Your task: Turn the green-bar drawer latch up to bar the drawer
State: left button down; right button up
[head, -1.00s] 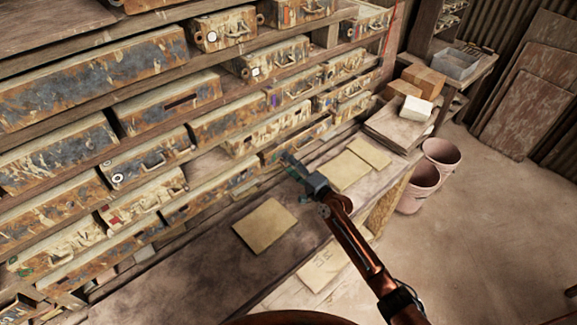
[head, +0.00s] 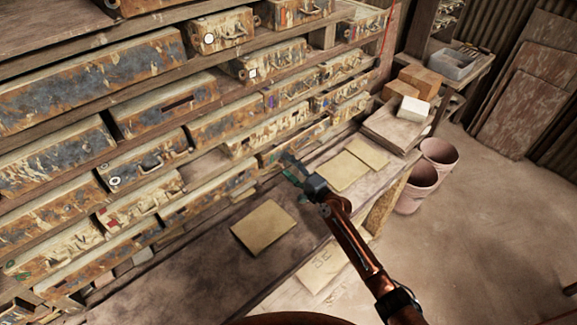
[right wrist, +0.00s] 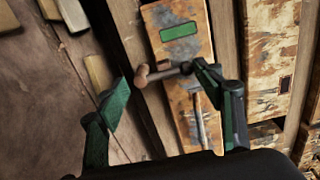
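In the right wrist view, a drawer front (right wrist: 158,18) of worn orange and cream carries a green bar label (right wrist: 180,31). A brown peg-like latch (right wrist: 160,72) lies across the view below the label, roughly level in that picture, with a thicker knob at its left end. My right gripper (right wrist: 160,88) is open, its green fingers on either side of the latch. The right fingertip is close to the latch's right end; I cannot tell if they touch. In the head view, my right gripper (head: 288,167) is at the lower right drawers and hides part of them. My left gripper is not in view.
A metal handle (right wrist: 200,122) stands out on the same drawer front. A workbench (head: 205,245) runs below the drawers with flat tan sheets (head: 264,227) on it. Boxes (head: 421,80) stand at the bench's far end, and pink buckets (head: 418,185) stand on the floor.

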jog(key=shift+o, duration=0.4)
jog(key=shift+r, duration=0.1)
jog(key=v, duration=1.2)
jog(key=shift+d, duration=0.1)
